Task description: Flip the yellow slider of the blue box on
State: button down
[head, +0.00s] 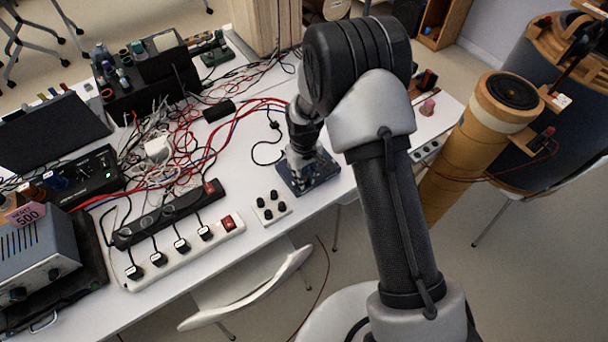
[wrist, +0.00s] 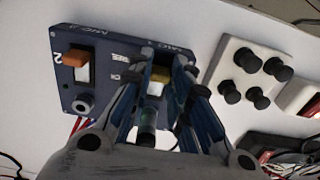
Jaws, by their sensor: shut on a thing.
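The blue box (head: 325,172) lies near the front edge of the white table in the head view, partly hidden under my gripper (head: 301,163). In the wrist view the blue box (wrist: 103,68) shows an orange-brown slider (wrist: 75,57) at its left and the yellow slider (wrist: 159,74) farther right. My gripper (wrist: 164,62) reaches down over the yellow slider and is shut on it, with a finger on each side. The fingers hide much of the slider and its slot, so I cannot tell its exact position.
A white plate with black knobs (head: 270,207) lies just left of the box. Power strips (head: 183,250) with red switches lie farther left. Tangled cables (head: 180,150) and black equipment (head: 150,75) fill the table behind. A wooden column speaker (head: 465,150) stands at the right.

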jog(key=shift+s+d, duration=0.15)
jog(key=shift+s, duration=0.1)
jog(key=c, duration=1.8)
grip_release()
jog(key=o, duration=0.3)
jog(key=shift+w, duration=0.15)
jog(key=shift+r, duration=6)
